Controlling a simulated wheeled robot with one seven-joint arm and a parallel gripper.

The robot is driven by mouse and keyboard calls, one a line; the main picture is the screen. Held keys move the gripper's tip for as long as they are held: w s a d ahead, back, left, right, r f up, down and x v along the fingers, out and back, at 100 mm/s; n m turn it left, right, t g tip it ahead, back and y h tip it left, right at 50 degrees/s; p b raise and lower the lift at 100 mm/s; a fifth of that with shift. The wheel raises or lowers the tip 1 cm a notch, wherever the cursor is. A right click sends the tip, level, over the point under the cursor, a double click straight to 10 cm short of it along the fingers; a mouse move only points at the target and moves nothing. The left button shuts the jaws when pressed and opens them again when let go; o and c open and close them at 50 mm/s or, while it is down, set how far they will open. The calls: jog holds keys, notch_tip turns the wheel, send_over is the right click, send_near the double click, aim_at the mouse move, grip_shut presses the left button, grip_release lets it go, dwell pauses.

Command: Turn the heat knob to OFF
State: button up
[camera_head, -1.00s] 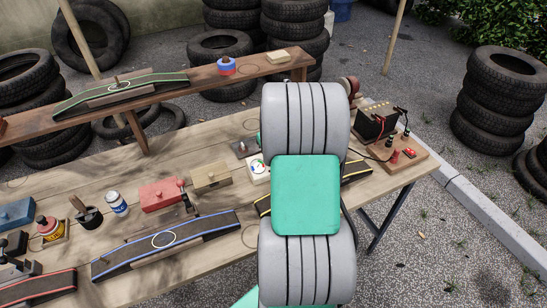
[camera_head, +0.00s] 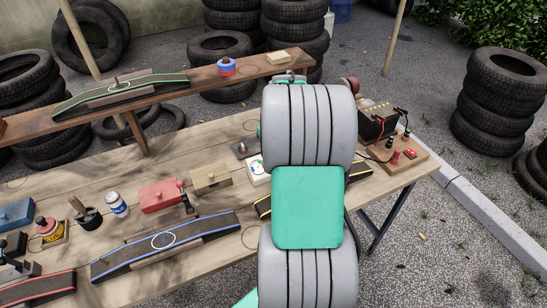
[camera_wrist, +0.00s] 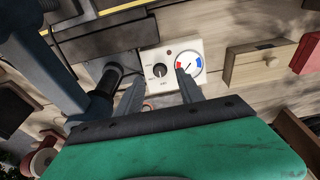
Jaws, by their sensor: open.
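The heat control is a white panel (camera_wrist: 172,52) with a small dark round knob (camera_wrist: 160,70) and a dial (camera_wrist: 189,65) with blue and red sectors beside it. Small lettering around the knob is too small to read, and I cannot tell its setting. My gripper (camera_wrist: 160,82) is open in the wrist view, its two grey fingers spread, with the knob seen between and just beyond the fingertips. I cannot tell whether they touch anything. In the head view only the panel's left edge (camera_head: 257,170) shows; my arm hides the knob.
A wooden block (camera_head: 211,178) and a red box (camera_head: 161,194) stand left of the panel on the wooden table (camera_head: 70,178). A black battery (camera_head: 376,121) with leads stands at the right end. A blue-edged strip (camera_head: 165,241) lies in front. A raised shelf (camera_head: 200,76) runs behind.

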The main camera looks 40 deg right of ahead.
jog(key=shift+v, duration=2.25)
